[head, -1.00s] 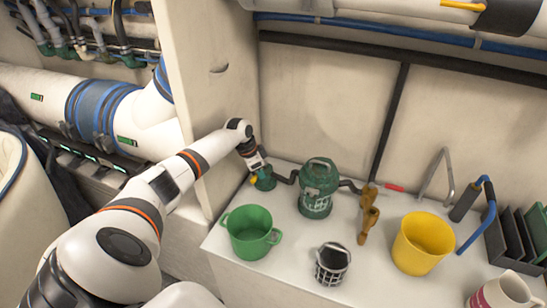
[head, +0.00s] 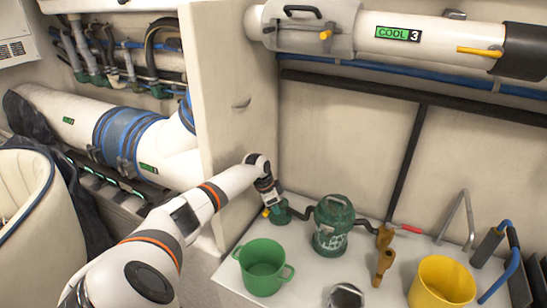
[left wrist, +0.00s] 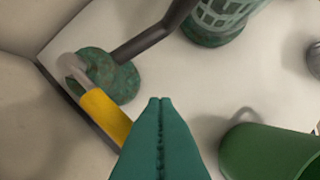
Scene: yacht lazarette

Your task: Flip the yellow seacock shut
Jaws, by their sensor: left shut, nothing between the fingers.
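The yellow seacock is a green, corroded round fitting (head: 281,214) at the left back of the white bench, with a dark pipe running to a green strainer (head: 331,228). Its lever has a yellow grip (left wrist: 105,118) on a bare metal bend; a bit of yellow (head: 266,212) shows in the head view. My left gripper (head: 272,200) is above the seacock. In the left wrist view its teal fingers (left wrist: 160,100) are shut and empty, just right of the yellow grip in the picture. I cannot tell whether they touch it. My right gripper is not in view.
A green pot (head: 262,268) stands in front of the seacock. A brass valve (head: 384,258) with a red handle and a yellow bucket (head: 441,285) are to the right. A cream partition (head: 235,115) rises close to my left arm. An overhead pipe (head: 430,35) has yellow levers.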

